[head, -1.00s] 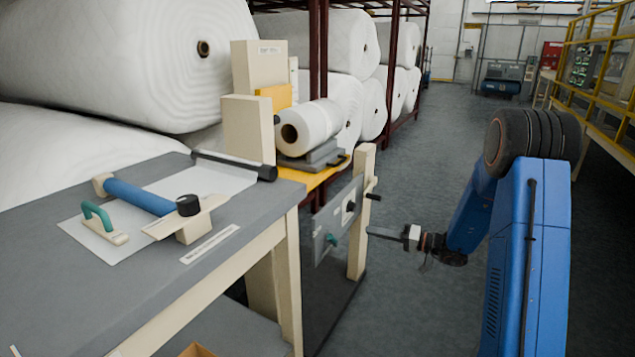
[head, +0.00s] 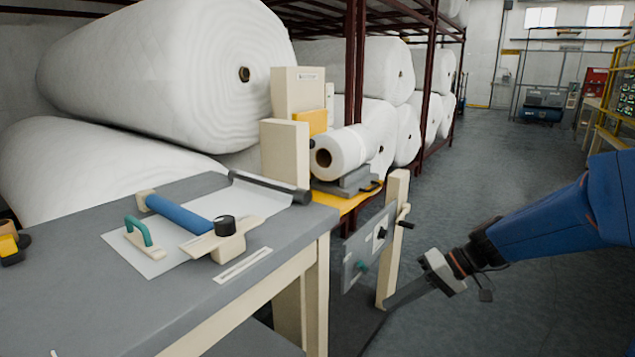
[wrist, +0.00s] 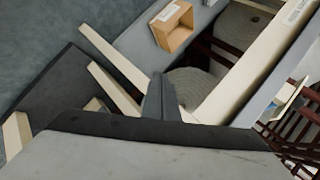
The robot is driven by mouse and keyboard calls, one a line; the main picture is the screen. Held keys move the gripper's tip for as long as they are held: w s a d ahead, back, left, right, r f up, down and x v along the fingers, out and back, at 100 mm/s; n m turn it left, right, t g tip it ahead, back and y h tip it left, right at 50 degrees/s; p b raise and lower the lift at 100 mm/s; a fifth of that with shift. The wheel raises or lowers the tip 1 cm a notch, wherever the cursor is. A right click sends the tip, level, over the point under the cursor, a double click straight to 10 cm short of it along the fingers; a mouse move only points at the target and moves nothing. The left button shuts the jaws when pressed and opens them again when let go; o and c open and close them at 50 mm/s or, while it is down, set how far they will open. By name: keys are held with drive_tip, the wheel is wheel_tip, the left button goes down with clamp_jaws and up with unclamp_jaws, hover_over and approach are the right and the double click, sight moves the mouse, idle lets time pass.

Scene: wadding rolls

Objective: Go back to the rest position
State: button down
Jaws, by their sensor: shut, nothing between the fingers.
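My gripper (head: 398,303) is shut and empty. In the head view it hangs at the right of the table, low in front of the grey panel (head: 366,249) and its cream post. My blue arm comes in from the right edge. In the wrist view the closed fingers (wrist: 163,98) stand up at the middle, with the cream table frame and a small open wooden box (wrist: 174,26) beyond them.
The grey table (head: 80,310) carries a blue roller (head: 179,213), a teal-handled tool (head: 138,233) and a white sheet. A small white roll (head: 345,152) sits on a yellow-edged stand behind. Large wadding rolls (head: 180,75) fill the racks. The aisle floor (head: 490,170) is clear.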

drive_tip(key=s+d+r+m+t+h, duration=0.1)
drive_tip(key=s+d+t+h, duration=0.1)
drive_tip(key=s+d+h, duration=0.3)
drive_tip(key=s+d+r+m+t+h, duration=0.1)
drive_tip(key=s+d+h, duration=0.3)
drive_tip(key=s, duration=1)
drive_tip(key=shift+s+d+m+t+h, duration=0.3)
drive_tip(key=shift+d+t+h, duration=0.15)
drive_tip(key=shift+d, duration=0.5)
drive_tip(key=shift+r, duration=0.1)
